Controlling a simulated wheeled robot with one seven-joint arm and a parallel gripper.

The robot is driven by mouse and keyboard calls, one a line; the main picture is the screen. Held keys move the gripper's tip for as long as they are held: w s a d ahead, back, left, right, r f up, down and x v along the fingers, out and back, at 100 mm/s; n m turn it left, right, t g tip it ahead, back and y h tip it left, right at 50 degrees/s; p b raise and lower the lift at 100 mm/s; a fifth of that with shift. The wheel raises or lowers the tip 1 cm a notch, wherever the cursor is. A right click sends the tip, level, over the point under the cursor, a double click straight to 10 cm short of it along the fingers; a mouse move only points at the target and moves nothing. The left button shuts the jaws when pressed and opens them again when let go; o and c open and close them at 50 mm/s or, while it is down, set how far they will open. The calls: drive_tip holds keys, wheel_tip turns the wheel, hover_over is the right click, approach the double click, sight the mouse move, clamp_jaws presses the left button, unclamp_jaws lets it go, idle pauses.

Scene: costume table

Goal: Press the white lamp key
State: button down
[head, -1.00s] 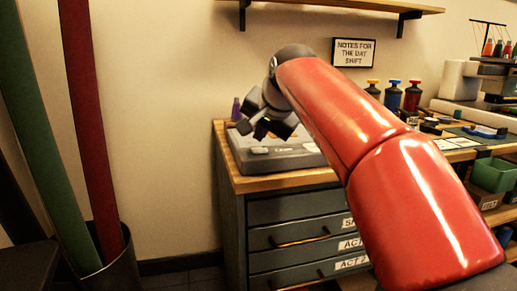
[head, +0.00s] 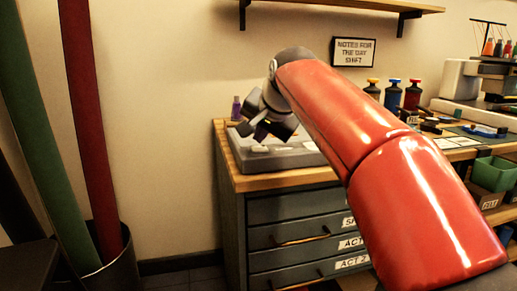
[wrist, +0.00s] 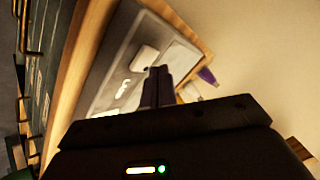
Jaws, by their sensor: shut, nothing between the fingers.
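A grey panel box (head: 283,159) lies on the wooden top of the drawer cabinet. In the wrist view the same box (wrist: 112,68) carries a raised white key (wrist: 145,57) with white lettering beside it, too blurred to read. In the head view the white key (head: 259,149) shows just below my gripper. My gripper (head: 254,133) points down over the left part of the box, its fingers together and empty. In the wrist view the closed fingertips (wrist: 158,72) appear beside the white key. I cannot tell whether they touch the box.
A purple bottle (head: 236,109) stands behind the box near the cabinet's back left corner. Several dark bottles with coloured caps (head: 392,97) stand farther right. A bin of tall fabric rolls (head: 113,272) stands at left. A wall shelf (head: 330,5) hangs above.

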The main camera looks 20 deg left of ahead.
sight(262, 149)
drive_tip(key=shift+f, duration=0.6)
idle(0.6)
drive_tip(key=shift+r, duration=0.2)
drive_tip(key=shift+r+p, duration=0.75)
drive_tip(key=shift+r, duration=0.05)
wheel_tip(262, 149, up, 6)
drive_tip(key=p, duration=0.6)
drive_tip(key=shift+d, duration=0.1)
